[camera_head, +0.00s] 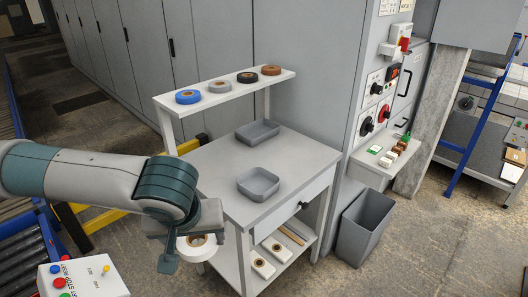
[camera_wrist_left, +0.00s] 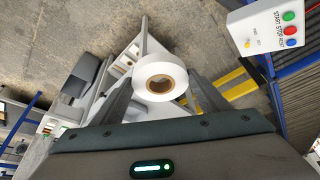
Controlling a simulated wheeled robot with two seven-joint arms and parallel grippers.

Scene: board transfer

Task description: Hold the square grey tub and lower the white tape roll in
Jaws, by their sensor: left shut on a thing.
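My left gripper (camera_head: 196,232) is shut on the white tape roll (camera_head: 191,252), beside the left edge of the grey table (camera_head: 285,163). In the left wrist view the white roll (camera_wrist_left: 160,69), with its brown core, sits between the fingers of my left gripper (camera_wrist_left: 160,92). A grey tub (camera_head: 258,195), squarish and empty, stands near the front of the tabletop, to the right of the gripper. A second grey tub (camera_head: 257,138), wider and also empty, stands behind it. My right gripper is not in view.
A raised shelf (camera_head: 225,98) behind the table holds a blue roll (camera_head: 188,97), a white roll (camera_head: 219,87), a black roll (camera_head: 248,77) and a brown roll (camera_head: 271,70). A grey bin (camera_head: 362,228) stands right of the table. The tabletop's front left is bare.

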